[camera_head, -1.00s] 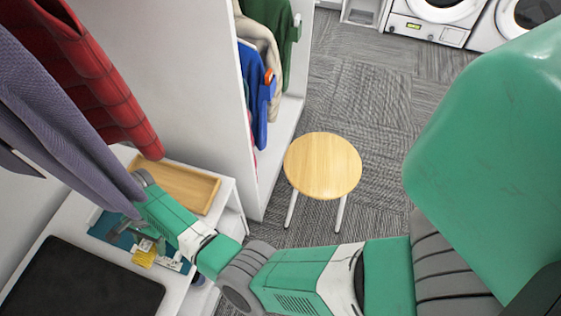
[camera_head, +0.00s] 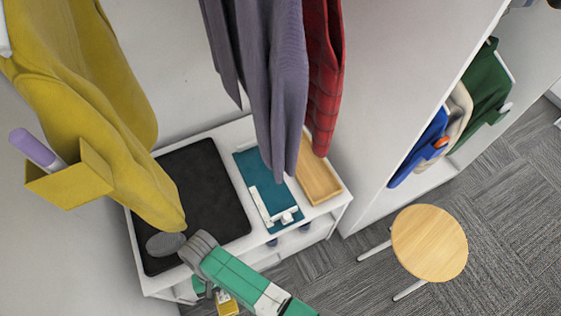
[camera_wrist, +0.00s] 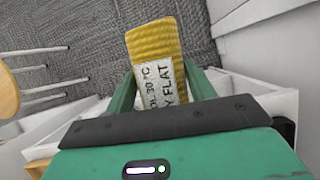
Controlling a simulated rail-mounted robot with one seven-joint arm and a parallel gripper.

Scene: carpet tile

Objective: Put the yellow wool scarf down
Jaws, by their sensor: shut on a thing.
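The yellow wool scarf (camera_wrist: 156,42) is a small folded, ribbed piece with a white printed label in the wrist view. My gripper (camera_wrist: 163,88) is shut on it, with one green finger on each side. In the head view the scarf (camera_head: 228,303) shows small at the bottom edge, partly cut off, in front of the white bench (camera_head: 338,205). My gripper (camera_head: 214,292) there is partly hidden by my own arm. In the wrist view carpet lies beyond the scarf, and it seems to be held clear of any surface.
The bench top bears a black mat (camera_head: 205,190), a teal mat (camera_head: 258,172) with white and grey items, and a wooden tray (camera_head: 316,182). A yellow coat (camera_head: 75,85), purple garment (camera_head: 270,70) and red garment (camera_head: 322,80) hang above. A round stool (camera_head: 430,243) stands right.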

